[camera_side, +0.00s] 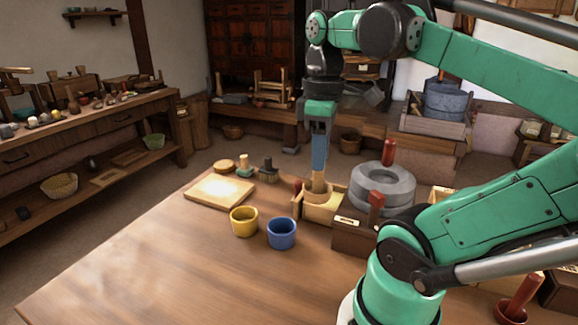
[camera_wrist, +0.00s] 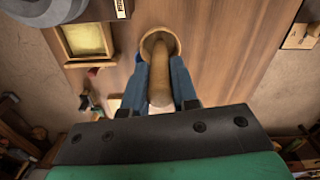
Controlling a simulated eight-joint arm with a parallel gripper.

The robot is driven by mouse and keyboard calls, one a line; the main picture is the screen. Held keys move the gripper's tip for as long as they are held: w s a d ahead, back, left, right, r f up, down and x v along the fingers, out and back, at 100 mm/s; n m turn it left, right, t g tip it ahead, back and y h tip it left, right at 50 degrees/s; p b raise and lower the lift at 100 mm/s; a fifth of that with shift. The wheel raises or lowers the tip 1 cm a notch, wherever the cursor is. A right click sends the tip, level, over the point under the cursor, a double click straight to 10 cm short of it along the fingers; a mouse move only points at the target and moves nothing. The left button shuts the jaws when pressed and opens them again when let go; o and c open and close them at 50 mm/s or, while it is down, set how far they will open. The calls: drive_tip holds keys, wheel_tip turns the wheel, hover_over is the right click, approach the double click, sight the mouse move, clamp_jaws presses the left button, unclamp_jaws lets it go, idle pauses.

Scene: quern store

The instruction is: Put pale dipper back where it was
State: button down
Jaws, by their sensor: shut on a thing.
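The pale dipper (camera_side: 318,188) is a light wooden piece with an upright handle and a rounded cup at its lower end. My gripper (camera_side: 319,170) points down and its blue fingers are shut on the handle. In the wrist view the dipper (camera_wrist: 160,92) lies between the fingers of my gripper (camera_wrist: 161,76), with the round cup at the far end. In the side view the dipper overlaps a wooden drawer tray (camera_side: 340,190). The wrist view shows this tray (camera_wrist: 65,42), with pale contents, to the left of the dipper. Whether the cup touches the table is unclear.
A grey stone quern (camera_side: 383,187) with a red handle (camera_side: 388,152) stands right of the dipper. A yellow cup (camera_side: 244,222), a blue cup (camera_side: 281,234) and a pale board (camera_side: 219,191) are to the left. A brush (camera_side: 267,172) stands behind. The front table is clear.

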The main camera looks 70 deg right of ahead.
sight(319, 174)
wheel_tip(319, 174, down, 16)
drive_tip(key=shift+r, duration=0.15)
idle(0.5)
drive_tip(key=c, duration=0.7)
unclamp_jaws()
wheel_tip(319, 174, up, 12)
drive_tip(key=shift+f, duration=0.15)
drive_tip(key=w+a+f+t, duration=0.1)
drive_tip(key=w+a+t, duration=0.1)
drive_tip(key=w+a, duration=0.1)
drive_tip(key=w+a+f+m+t, duration=0.1)
drive_tip(key=w+a+t, duration=0.1)
drive_tip(key=w+a, duration=0.1)
drive_tip(key=w+a+f+t, duration=0.2)
drive_tip(key=w+a+t, duration=0.1)
drive_tip(key=w, duration=0.2)
drive_tip(key=shift+a+m, duration=0.35)
drive_tip(key=shift+m, duration=0.05)
